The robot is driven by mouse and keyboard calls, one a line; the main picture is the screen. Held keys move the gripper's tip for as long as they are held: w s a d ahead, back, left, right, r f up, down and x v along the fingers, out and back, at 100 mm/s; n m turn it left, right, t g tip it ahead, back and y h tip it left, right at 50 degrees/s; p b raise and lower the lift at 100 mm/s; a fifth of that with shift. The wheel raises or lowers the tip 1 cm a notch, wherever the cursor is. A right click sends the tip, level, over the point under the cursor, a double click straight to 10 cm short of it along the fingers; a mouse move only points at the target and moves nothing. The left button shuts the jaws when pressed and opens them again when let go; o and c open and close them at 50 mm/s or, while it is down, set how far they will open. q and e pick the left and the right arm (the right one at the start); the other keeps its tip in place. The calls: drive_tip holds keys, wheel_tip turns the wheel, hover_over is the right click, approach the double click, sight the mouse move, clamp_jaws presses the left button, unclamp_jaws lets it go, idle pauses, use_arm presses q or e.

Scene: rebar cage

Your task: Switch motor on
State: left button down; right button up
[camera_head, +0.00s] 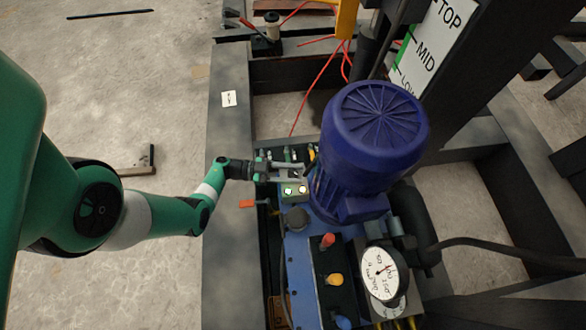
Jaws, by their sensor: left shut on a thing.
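The blue motor (372,145) stands upright on the blue machine base, its finned round cap facing up. A small green switch box (293,191) with two light round buttons sits at the motor's left foot. My left gripper (297,174) reaches in from the left, right at the far edge of this box, beside the motor. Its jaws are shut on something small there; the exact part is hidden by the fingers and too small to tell. My right gripper is not in view.
A pressure gauge (380,272) and red, yellow and blue knobs (335,281) stand in front of the motor. A TOP/MID/LOW level sign (428,48) is behind it. Dark frame beams surround the machine. An orange lever (247,204) sticks out at left. Concrete floor (150,85) lies open at left.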

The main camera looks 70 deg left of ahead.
use_arm(q)
drive_tip(key=shift+c, duration=2.2)
unclamp_jaws()
drive_tip(key=shift+w, duration=0.1)
drive_tip(key=v, duration=1.1)
drive_tip(key=shift+s, duration=0.35)
drive_tip(key=shift+a, duration=0.1)
